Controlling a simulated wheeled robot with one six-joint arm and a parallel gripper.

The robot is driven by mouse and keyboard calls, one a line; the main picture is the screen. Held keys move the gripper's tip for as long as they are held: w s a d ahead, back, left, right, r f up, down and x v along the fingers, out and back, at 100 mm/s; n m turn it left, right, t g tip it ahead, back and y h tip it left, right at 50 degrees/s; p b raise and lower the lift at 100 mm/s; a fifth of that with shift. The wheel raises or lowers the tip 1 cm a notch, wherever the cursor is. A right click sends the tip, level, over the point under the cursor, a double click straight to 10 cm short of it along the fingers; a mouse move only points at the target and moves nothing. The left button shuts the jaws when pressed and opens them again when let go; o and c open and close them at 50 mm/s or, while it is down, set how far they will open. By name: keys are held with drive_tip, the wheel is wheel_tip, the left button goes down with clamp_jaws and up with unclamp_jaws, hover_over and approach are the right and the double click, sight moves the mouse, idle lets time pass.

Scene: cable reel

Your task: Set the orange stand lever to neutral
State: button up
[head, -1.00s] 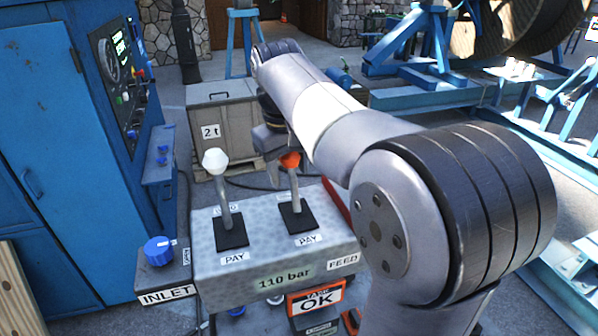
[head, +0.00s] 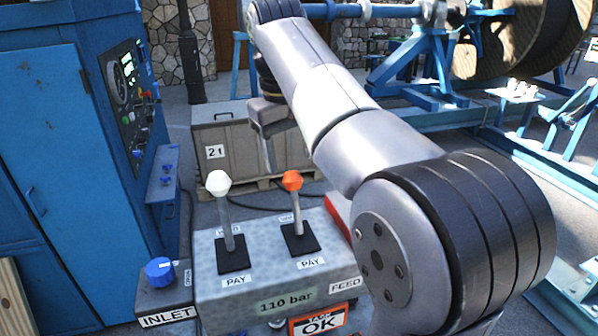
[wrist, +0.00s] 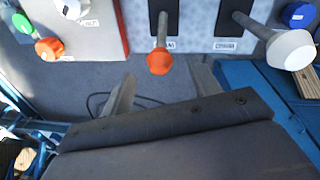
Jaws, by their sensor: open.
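The orange stand lever (head: 292,181) rises from a black plate on the grey control box. Its grey shaft stands nearly upright, leaning slightly toward the far side. A PAY label lies at the near edge of its plate; the far label is partly hidden. My gripper (head: 268,150) is beyond the orange knob, higher in the head view and apart from it. In the wrist view, the open fingers (wrist: 165,88) are empty, and the orange knob (wrist: 159,63) shows ahead between their directions, not between the fingertips.
A white-knobbed lever (head: 218,183) stands left of the orange one on the same box (head: 285,275). A blue INLET knob (head: 160,270) is further left, beside a blue cabinet (head: 60,150). In the wrist view, green and orange knobs are at upper left.

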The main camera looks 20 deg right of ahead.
sight(294, 186)
drive_tip(key=shift+r, duration=0.65)
drive_tip(key=f, duration=0.7)
drive_tip(key=w+d+f, duration=0.1)
drive_tip(key=f, duration=0.2)
drive_tip(key=shift+f, duration=0.35)
drive_tip(key=shift+w+r+g+p, duration=0.2)
drive_tip(key=shift+w+g+p, duration=0.1)
drive_tip(key=shift+g, duration=0.1)
drive_tip(key=shift+s+a+r, duration=0.1)
drive_tip(key=shift+s+r, duration=0.05)
drive_tip(key=shift+r, duration=0.3)
drive_tip(key=shift+f, duration=0.1)
